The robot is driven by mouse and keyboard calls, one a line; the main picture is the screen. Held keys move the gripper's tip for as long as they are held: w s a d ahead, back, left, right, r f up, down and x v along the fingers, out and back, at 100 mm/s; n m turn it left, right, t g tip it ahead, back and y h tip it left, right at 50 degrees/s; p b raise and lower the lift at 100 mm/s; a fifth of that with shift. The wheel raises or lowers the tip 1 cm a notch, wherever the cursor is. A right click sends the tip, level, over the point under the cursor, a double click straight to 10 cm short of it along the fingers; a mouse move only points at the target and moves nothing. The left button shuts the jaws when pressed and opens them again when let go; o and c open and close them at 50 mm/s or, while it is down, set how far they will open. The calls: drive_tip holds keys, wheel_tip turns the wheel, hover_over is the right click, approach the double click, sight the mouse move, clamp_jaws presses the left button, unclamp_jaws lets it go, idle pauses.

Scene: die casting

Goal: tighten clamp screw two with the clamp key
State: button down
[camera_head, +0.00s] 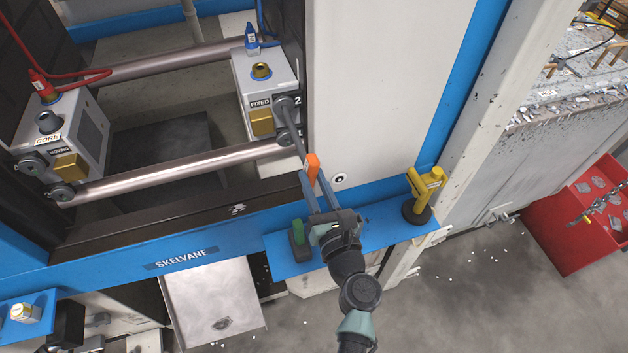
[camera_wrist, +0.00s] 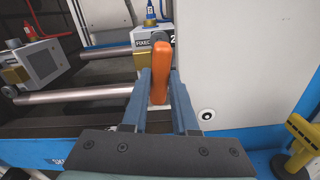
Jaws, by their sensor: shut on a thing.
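My gripper (camera_head: 315,190) is shut on the orange handle of the clamp key (camera_head: 312,166); the orange handle also shows between the fingers in the wrist view (camera_wrist: 160,75). The key's grey shaft runs up and left from the handle toward clamp screw two (camera_head: 286,106), beside the label "2" on the fixed die half (camera_head: 262,90). In the head view the shaft's far end meets or overlaps the screw; I cannot tell if it is seated. In the wrist view the handle hides the shaft and most of the screw.
The core die half (camera_head: 90,130) stands at left, with steel tie bars (camera_head: 190,170) between the halves. A blue shelf (camera_head: 375,235) holds a yellow tool (camera_head: 425,190) and a green-topped item (camera_head: 298,235). A white panel (camera_head: 380,80) stands right of the opening. A red bin (camera_head: 570,240) sits at far right.

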drive_tip(key=shift+p+v, duration=0.3)
drive_tip(key=shift+v, duration=1.1)
drive_tip(key=shift+r, duration=0.1)
drive_tip(key=shift+v, duration=2.55)
